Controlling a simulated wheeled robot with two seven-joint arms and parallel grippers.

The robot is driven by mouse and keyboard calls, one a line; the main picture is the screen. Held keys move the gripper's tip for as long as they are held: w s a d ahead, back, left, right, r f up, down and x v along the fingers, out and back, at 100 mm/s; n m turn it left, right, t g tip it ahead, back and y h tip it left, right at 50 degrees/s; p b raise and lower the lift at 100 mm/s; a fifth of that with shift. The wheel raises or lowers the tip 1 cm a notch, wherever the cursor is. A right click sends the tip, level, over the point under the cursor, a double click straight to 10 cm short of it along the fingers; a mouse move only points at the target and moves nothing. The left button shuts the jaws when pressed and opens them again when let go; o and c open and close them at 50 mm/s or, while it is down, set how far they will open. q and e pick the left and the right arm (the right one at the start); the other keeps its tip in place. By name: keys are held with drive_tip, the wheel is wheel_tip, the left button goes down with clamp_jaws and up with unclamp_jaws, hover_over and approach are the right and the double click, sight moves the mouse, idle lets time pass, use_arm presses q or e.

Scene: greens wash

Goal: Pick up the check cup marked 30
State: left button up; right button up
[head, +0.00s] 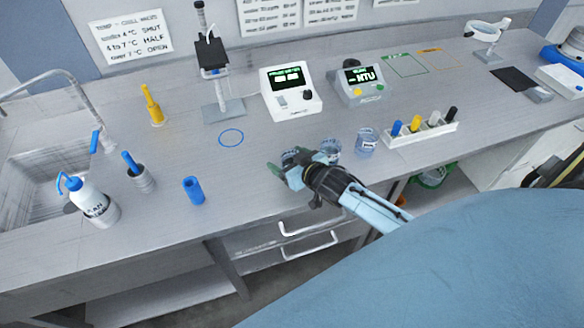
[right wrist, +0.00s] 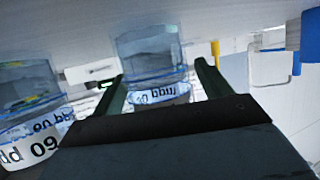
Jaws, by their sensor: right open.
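My right gripper (head: 284,170) is open at the front of the bench, by a clear check cup (head: 290,156) that it partly hides. In the right wrist view this cup (right wrist: 148,55) shows between the two open fingers (right wrist: 160,85), and I cannot tell if they touch it. Its label ends in ppm, but its number is not clearly readable. A second clear cup (head: 331,147) stands to its right; in the right wrist view this neighbour (right wrist: 28,95) has an upside-down label that seems to read 60. A third cup (head: 367,143) stands further right. My left gripper is not in view.
A white rack (head: 425,133) with coloured pieces stands right of the cups. Two meters (head: 290,92) (head: 357,84) stand behind. A blue tube (head: 193,190), a wash bottle (head: 95,203) and a sink (head: 45,165) are left. The bench around the blue ring (head: 231,138) is clear.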

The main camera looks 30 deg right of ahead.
drive_tip(key=c, duration=1.1)
drive_tip(key=shift+r, duration=0.1)
